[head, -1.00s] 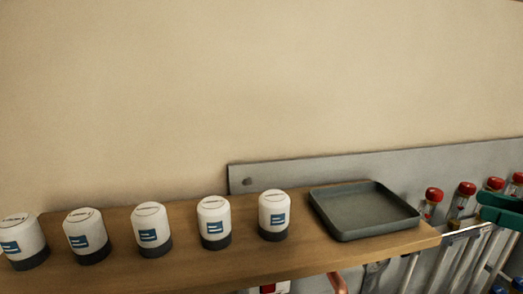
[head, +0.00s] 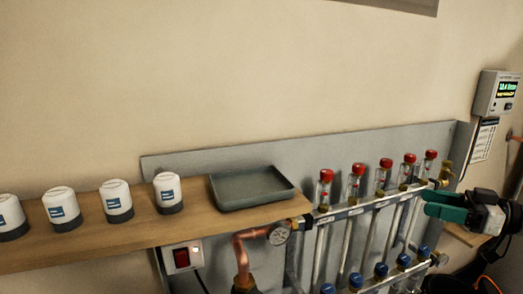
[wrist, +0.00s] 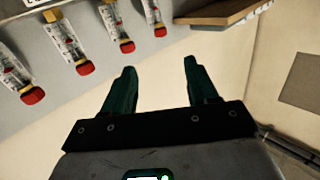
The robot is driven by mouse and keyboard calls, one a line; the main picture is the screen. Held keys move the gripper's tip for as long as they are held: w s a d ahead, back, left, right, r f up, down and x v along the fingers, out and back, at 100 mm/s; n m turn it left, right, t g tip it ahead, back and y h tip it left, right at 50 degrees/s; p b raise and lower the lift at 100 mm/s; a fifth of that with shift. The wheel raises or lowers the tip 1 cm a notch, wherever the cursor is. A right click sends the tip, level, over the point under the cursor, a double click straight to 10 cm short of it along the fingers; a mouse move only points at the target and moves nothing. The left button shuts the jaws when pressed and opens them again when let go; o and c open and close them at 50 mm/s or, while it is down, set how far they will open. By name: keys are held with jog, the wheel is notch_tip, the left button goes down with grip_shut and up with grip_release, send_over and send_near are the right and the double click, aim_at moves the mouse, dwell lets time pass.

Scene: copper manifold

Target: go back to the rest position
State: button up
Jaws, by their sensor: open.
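My gripper (head: 428,203) is at the right of the head view, with green fingers in front of the right end of the manifold. In the wrist view my gripper (wrist: 158,72) shows two green fingers spread apart with nothing between them. Its fingers point toward the bare wall and the underside edge of a wooden shelf. The gripper is open and empty.
A wooden shelf (head: 120,233) carries several white actuators (head: 116,200) and a grey tray (head: 248,188). Red-capped flow meters (head: 383,178) and blue caps (head: 381,270) line the manifold. A pressure gauge (head: 279,233), a red switch (head: 182,258) and a wall display (head: 497,93) are nearby.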

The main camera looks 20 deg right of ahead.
jog(key=s+a+f+m+g+h+p, duration=0.2)
jog(key=a+f+m+g+h+p, duration=0.1)
jog(key=a+f, duration=0.75)
jog(key=s+a+f+m+g+h+p, duration=0.25)
jog(key=a+f, duration=0.55)
jog(key=f, duration=0.5)
jog(key=s+a+f+m+g+h+p, duration=0.1)
jog(key=s+a+g+h+p, duration=0.1)
jog(key=s, duration=0.9)
jog(key=s+a+f+m+g+h+p, duration=0.1)
jog(key=s+a+m+g+h+p, duration=0.1)
jog(key=s, duration=0.9)
jog(key=shift+s+a+f+g+h+p, duration=0.35)
jog(key=shift+a+g+h+p, duration=0.35)
jog(key=shift+g+h, duration=0.55)
jog(key=shift+w+d, duration=0.1)
jog(key=shift+w, duration=0.05)
